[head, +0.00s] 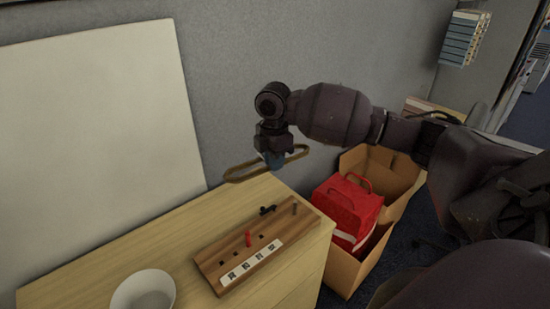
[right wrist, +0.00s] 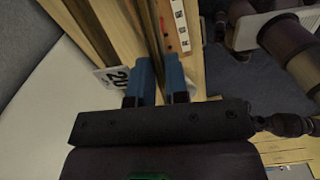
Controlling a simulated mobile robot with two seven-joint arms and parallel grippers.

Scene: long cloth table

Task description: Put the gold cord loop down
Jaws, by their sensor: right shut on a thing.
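The gold cord loop (head: 238,180) is a long, narrow loop in the head view, in the air over the back of the wooden table (head: 95,268). My right gripper (head: 273,160) is shut on it near its middle. Its two ends stick out to either side. In the right wrist view the blue fingers of my right gripper (right wrist: 159,78) are close together, with a gold-brown strand of the loop (right wrist: 154,35) running between them. My left gripper is not in view.
A wooden peg board (head: 225,263) with a red peg and dark pegs lies on the table below the gripper. A white bowl (head: 143,292) stands front left. A red bag (head: 348,205) sits in a cardboard box (head: 345,275) right of the table. A grey wall stands behind.

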